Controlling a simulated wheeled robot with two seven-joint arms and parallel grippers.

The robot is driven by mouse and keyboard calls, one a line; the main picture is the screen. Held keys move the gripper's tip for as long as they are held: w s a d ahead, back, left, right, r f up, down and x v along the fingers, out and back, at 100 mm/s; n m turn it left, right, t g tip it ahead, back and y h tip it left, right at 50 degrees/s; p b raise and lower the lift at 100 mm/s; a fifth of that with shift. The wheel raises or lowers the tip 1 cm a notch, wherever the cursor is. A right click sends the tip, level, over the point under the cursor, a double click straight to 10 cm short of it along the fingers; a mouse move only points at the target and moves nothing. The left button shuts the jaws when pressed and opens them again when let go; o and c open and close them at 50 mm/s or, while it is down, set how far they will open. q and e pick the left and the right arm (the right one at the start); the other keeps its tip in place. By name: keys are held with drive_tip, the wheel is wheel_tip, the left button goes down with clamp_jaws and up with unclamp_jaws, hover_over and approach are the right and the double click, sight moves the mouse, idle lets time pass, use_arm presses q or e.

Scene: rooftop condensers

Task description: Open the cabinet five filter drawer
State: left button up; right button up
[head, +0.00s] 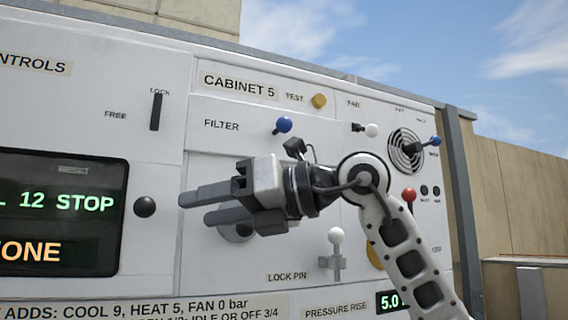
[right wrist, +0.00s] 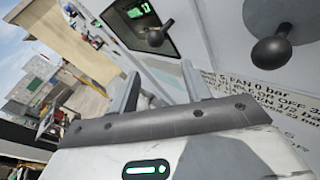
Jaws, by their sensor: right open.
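The cabinet 5 panel (head: 215,170) is white and carries a FILTER label (head: 221,125) with a blue-tipped lever (head: 283,125) beside it. Below is a drawer front with a round dark knob (head: 237,236), partly hidden behind my right gripper's fingers. A white-topped lock pin (head: 336,238) stands upright at its lower right. My right gripper (head: 191,209) is open and empty in front of the drawer front, fingers pointing left. In the right wrist view, the open fingers (right wrist: 160,76) are apart from a large dark knob (right wrist: 271,47). My left gripper is not in view.
Left of the drawer are a black knob (head: 145,207), a dark display (head: 60,213) and a FREE/LOCK slot lever (head: 155,112). To the right are a fan grille (head: 405,151), a red-topped lever (head: 409,196) and a grey post (head: 458,200). A beige wall stands beyond.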

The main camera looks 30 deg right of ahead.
drive_tip(key=s+d+r+m+t+h, duration=0.3)
drive_tip(key=s+d+r+t+h, duration=0.15)
drive_tip(key=d+r, duration=0.45)
drive_tip(key=m+t+h, duration=0.3)
drive_tip(key=m+h, duration=0.1)
drive_tip(key=h, duration=0.1)
approach(289, 121)
drive_tip(key=w+p, duration=0.1)
drive_tip(key=w, duration=0.2)
drive_tip(key=w+a+p, duration=0.1)
drive_tip(key=w+p, duration=0.1)
drive_tip(key=w, duration=0.2)
drive_tip(key=w+p, duration=0.1)
drive_tip(key=w, duration=0.2)
drive_tip(key=shift+w+a+p, duration=0.3)
drive_tip(key=shift+w, duration=0.45)
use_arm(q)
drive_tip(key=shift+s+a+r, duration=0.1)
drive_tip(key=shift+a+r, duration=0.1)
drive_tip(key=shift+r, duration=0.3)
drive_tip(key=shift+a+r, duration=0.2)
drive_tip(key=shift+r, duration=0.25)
